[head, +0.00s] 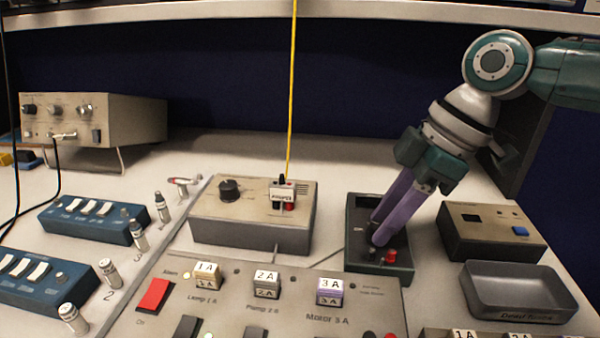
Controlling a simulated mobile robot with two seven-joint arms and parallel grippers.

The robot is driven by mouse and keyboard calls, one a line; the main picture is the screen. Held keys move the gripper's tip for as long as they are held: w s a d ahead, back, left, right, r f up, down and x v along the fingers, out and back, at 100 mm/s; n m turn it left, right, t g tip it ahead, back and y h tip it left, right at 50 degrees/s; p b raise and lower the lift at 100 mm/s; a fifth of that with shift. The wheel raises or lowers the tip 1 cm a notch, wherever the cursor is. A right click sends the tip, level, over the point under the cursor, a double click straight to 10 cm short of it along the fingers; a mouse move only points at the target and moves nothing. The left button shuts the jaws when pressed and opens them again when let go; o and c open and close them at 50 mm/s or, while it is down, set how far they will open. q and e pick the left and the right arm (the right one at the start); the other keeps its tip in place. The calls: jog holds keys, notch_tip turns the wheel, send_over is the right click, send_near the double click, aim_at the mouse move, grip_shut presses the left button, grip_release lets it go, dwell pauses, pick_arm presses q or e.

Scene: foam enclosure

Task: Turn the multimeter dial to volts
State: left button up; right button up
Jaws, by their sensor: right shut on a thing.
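The multimeter (362,256) is a small dark box with a black top, right of centre in the head view, behind the main switch panel. My right gripper (378,232) reaches down from the upper right, its purple fingers slanting onto the multimeter's face. It is shut on the dial, which is mostly hidden by the fingertips. A small light label shows just left of the fingertips. A red terminal and a dark one sit at the front of the multimeter. I cannot read the dial's position. My left gripper is not in view.
A beige box with a black knob (229,190) stands left of the multimeter. A beige box with a blue button (520,231) and an empty grey tray (522,311) lie to its right. The switch panel (236,317) is in front.

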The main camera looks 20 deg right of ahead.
grip_shut()
jog(key=shift+r+m+p, duration=0.15)
jog(key=shift+m+p, duration=0.15)
jog(key=shift+p, duration=0.25)
jog(key=m+p, duration=0.2)
jog(key=p, duration=0.2)
jog(key=m+t+h+p, duration=0.1)
jog(key=m+p, duration=0.2)
jog(key=p, duration=0.1)
jog(key=shift+s+a+r+m+t+h, duration=0.15)
jog(key=shift+a+r+m+t+h, duration=0.05)
jog(key=shift+m+t+h, duration=0.1)
jog(key=shift+f+m+h+p, duration=0.15)
jog(key=shift+m+h+p, duration=0.15)
jog(key=shift+m+p, duration=0.75)
jog(key=shift+f+m+p, duration=0.1)
jog(key=shift+m+p, duration=0.25)
jog(key=shift+p, duration=0.15)
jog(key=o, duration=1)
grip_release()
jog(key=shift+h, duration=0.3)
